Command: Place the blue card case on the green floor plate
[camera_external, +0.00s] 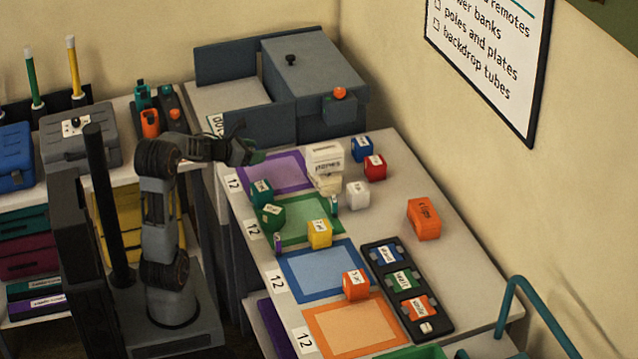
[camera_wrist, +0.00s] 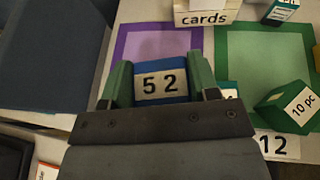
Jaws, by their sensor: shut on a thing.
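My gripper (camera_external: 248,150) is shut on a blue card case (camera_wrist: 160,82) with a white "52" label. In the wrist view the case sits between the two green fingers of my gripper (camera_wrist: 161,78). In the external view I cannot make out the case clearly. The gripper is over the far left table edge, by the purple plate (camera_external: 268,172). The green floor plate (camera_external: 298,212) lies just nearer than the purple one; in the wrist view it is to the right of the gripper (camera_wrist: 262,50).
A green box (camera_external: 272,217), a yellow box (camera_external: 320,233) and small cases stand on or around the green plate. A cream "cards" container (camera_external: 325,160) stands behind it. Blue (camera_external: 300,272) and orange (camera_external: 352,328) plates lie nearer, beside a black tray (camera_external: 436,322).

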